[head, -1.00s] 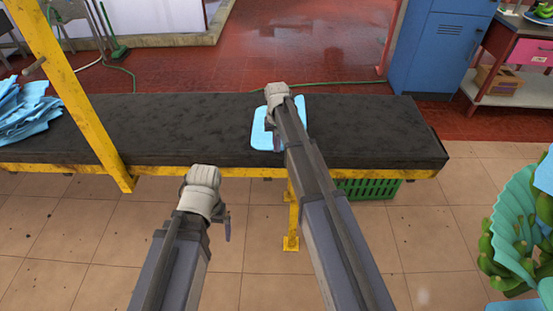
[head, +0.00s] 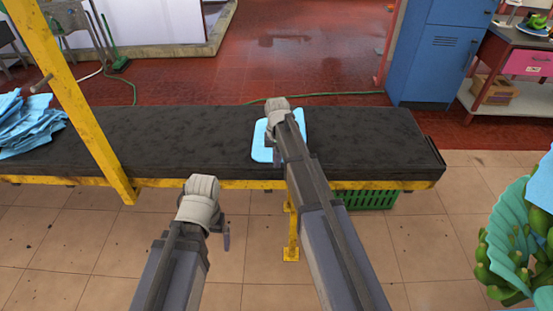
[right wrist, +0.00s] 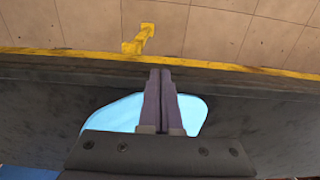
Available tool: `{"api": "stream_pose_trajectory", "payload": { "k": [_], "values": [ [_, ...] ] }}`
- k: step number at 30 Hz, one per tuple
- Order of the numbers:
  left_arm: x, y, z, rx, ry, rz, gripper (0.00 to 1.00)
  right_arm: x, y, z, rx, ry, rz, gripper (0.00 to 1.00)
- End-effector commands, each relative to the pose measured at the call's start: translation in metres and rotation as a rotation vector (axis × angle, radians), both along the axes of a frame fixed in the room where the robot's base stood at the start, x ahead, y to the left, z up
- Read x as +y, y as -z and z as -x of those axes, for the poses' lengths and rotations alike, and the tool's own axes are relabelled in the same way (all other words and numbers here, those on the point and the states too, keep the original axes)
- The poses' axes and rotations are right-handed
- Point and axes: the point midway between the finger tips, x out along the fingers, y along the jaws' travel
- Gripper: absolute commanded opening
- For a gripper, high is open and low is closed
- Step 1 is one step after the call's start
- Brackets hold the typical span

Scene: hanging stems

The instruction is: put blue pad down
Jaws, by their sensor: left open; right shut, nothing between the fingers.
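The blue pad (head: 263,142) lies flat on the dark padded bench top (head: 370,135), in the right half of the bench. My right gripper (head: 278,158) is over the pad in the head view and hides part of it. In the right wrist view its two fingers (right wrist: 160,88) are together with nothing between them, and the pad (right wrist: 122,113) shows behind them on both sides. I cannot tell whether the fingertips touch the pad. My left gripper (head: 226,238) is open and empty, in front of the bench's yellow front edge, away from the pad.
A heap of blue sheets (head: 30,125) lies at the bench's left end. A yellow post (head: 75,85) rises at the left. A green crate (head: 368,199) sits under the bench. Green bananas with teal padding (head: 515,225) hang at the right. The bench top right of the pad is clear.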

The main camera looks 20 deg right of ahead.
Motion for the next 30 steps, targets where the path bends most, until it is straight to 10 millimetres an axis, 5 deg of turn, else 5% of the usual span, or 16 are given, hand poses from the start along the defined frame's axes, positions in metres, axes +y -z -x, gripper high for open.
{"api": "stream_pose_trajectory", "payload": {
  "k": [1, 12, 26, 30],
  "values": [
    [0.000, -0.017, 0.000, 0.000, 0.000, 0.000, 1.00, 0.000, -0.017, 0.000, 0.000, 0.000, 0.000, 0.00],
    [0.000, -0.069, 0.000, 0.000, 0.000, 0.000, 1.00, 0.000, -0.069, 0.000, 0.000, 0.000, 0.000, 0.00],
    [0.000, -0.075, 0.000, 0.000, 0.000, 0.000, 1.00, 0.000, -0.075, 0.000, 0.000, 0.000, 0.000, 0.00],
    [0.000, -0.075, 0.000, 0.000, 0.000, 0.000, 1.00, 0.023, -0.075, 0.028, 0.006, -0.058, 0.008, 0.00]
  ]
}}
